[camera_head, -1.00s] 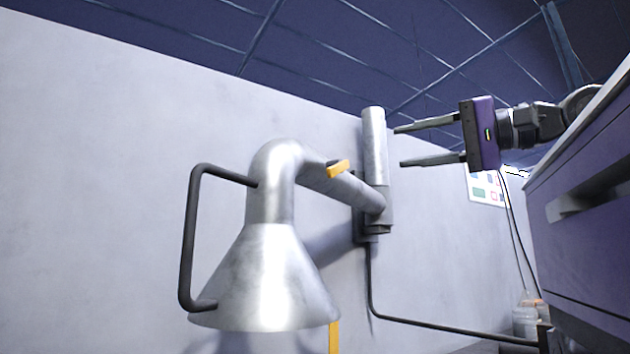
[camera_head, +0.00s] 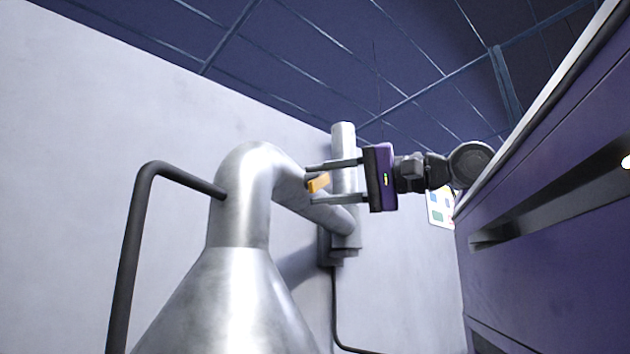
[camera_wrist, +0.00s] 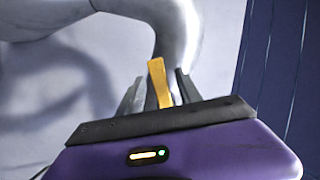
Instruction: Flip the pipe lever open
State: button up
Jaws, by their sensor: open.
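The pipe lever is a small orange-yellow tab (camera_head: 318,183) on the side of the grey metal pipe (camera_head: 289,180). In the wrist view the lever (camera_wrist: 158,82) stands up between the two fingers of my gripper (camera_wrist: 157,90), with the pipe's curve behind it. In the head view my gripper (camera_head: 308,185) comes from the right, its fingers one above the other, open, with their tips at the lever. I cannot tell whether either finger touches it.
The pipe joins an upright metal cylinder (camera_head: 344,165) near the pale wall (camera_head: 70,130). A wide metal hood (camera_head: 225,310) and a dark bent handle (camera_head: 130,250) are at the lower left. A wall poster (camera_head: 440,207) hangs behind my arm.

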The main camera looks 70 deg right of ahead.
jog(key=shift+w, duration=0.7)
grip_shut()
dwell(1.0)
